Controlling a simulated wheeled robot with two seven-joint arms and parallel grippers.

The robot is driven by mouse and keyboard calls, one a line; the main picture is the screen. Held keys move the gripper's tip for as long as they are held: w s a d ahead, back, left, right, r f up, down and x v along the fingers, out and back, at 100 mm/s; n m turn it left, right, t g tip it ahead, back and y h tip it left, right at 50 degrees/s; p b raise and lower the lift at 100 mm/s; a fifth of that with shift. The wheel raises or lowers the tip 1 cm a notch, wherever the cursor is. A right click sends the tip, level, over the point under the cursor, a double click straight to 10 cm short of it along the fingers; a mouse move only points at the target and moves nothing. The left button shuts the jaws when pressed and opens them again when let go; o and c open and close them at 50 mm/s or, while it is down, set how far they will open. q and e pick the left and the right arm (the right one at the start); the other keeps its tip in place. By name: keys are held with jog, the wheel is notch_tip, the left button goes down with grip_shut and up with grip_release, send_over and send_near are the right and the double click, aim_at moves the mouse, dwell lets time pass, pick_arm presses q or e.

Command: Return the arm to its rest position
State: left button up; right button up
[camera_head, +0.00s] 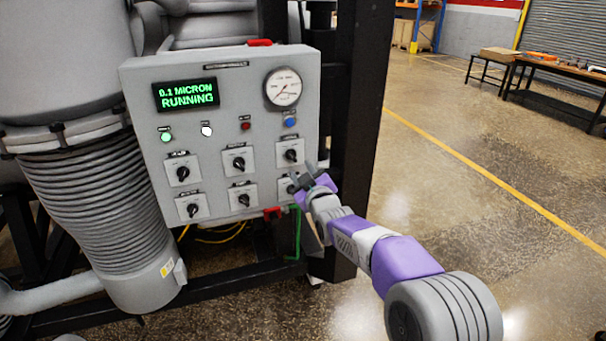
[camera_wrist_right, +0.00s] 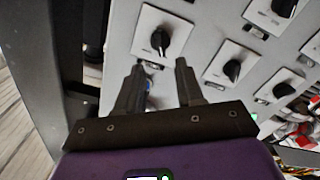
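My right arm (camera_head: 408,262), purple and grey, reaches in from the lower right of the head view. Its right gripper (camera_head: 308,178) is in front of the lower right corner of the grey control panel (camera_head: 222,128), partly covering the lower right knob plate. In the right wrist view, the two dark fingers of the right gripper (camera_wrist_right: 160,70) are apart with nothing held between them. A black knob (camera_wrist_right: 160,41) on a white plate shows just beyond the fingertips; I cannot tell if they touch it. My left gripper is not in view.
The panel's display (camera_head: 187,95) reads "0.1 MICRON RUNNING", beside a round gauge (camera_head: 283,88). A black frame post (camera_head: 358,110) stands right of the panel. A ribbed grey pipe (camera_head: 95,200) is at left. The floor (camera_head: 450,160) at right is clear up to a workbench (camera_head: 560,68).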

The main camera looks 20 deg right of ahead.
notch_tip(320, 180, down, 20)
jog(key=s+a+r+m+g, duration=0.1)
jog(key=s+m+g, duration=0.1)
jog(key=g, duration=0.2)
jog(key=s+a+f+m+g, duration=0.1)
jog(key=s+f+m+g, duration=0.15)
jog(key=s+f, duration=0.65)
jog(key=s+a+f+m+g, duration=0.15)
jog(key=s+f+g, duration=0.3)
jog(key=f, duration=0.95)
jog(key=s+a+f+m+g+y, duration=0.1)
jog(key=s+a+f+g, duration=0.1)
jog(key=s, duration=0.6)
jog(key=s+a+f+m+g+y, duration=0.1)
jog(key=s+a+f+g, duration=0.1)
jog(key=s, duration=0.6)
jog(key=s+a+f+m+g+y, duration=0.1)
jog(key=s+a+f+g, duration=0.1)
jog(key=s+f, duration=0.3)
jog(key=s+a, duration=0.1)
jog(key=s, duration=0.1)
jog(key=shift+s+a+f+g+y+p, duration=0.2)
jog(key=shift+s+a+g+y+p, duration=0.1)
jog(key=shift+s+p, duration=0.1)
